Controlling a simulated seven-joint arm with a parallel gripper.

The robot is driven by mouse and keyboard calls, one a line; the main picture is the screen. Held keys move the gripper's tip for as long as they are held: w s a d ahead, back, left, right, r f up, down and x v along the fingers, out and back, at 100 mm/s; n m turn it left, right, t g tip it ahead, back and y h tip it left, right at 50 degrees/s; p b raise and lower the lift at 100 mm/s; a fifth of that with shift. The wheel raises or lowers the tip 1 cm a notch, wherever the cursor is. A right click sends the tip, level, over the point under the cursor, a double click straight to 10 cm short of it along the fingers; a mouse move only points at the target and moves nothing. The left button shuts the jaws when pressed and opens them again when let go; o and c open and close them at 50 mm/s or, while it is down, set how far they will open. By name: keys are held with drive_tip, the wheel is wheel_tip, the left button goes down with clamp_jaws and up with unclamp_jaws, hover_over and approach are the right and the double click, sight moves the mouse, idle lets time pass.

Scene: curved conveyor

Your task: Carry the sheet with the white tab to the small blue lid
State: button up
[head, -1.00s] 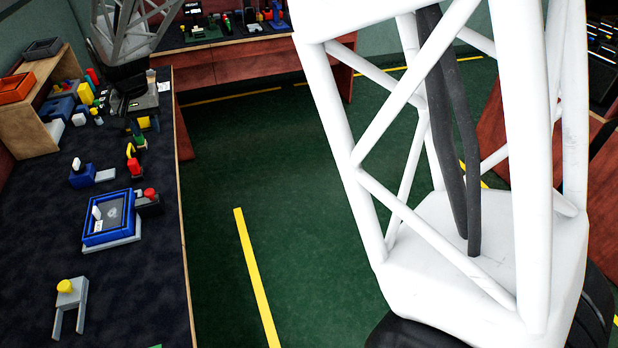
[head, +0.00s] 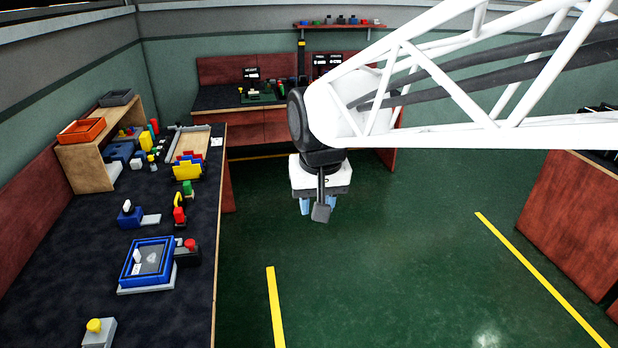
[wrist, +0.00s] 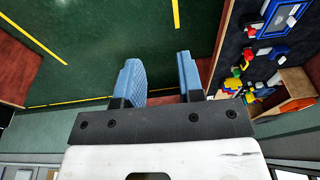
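A grey sheet (head: 152,261) with an upright white tab (head: 137,256) lies inside a blue rectangular frame on the dark bench at the left. A small blue piece (head: 130,218) with a white knob on top sits behind the frame; it may be the small blue lid, but I cannot tell for sure. My gripper (head: 319,206) hangs over the green floor, well to the right of the bench and apart from both. In the wrist view, its two blue fingers (wrist: 157,70) are spread with nothing between them.
A black block with a red knob (head: 188,252) stands against the frame's right side. A grey block with a yellow knob (head: 97,331) is nearer. The floor beneath my gripper is clear.

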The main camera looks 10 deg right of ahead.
drive_tip(key=s+d+f, duration=0.1)
drive_tip(key=s+d, duration=0.2)
drive_tip(key=s, duration=0.4)
drive_tip(key=s+d+f, duration=0.2)
drive_tip(key=s+d, duration=0.1)
drive_tip(key=s, duration=0.4)
drive_tip(key=shift+s+d+f+t, duration=0.2)
drive_tip(key=shift+s+d+t, duration=0.1)
drive_tip(key=shift+d, duration=0.05)
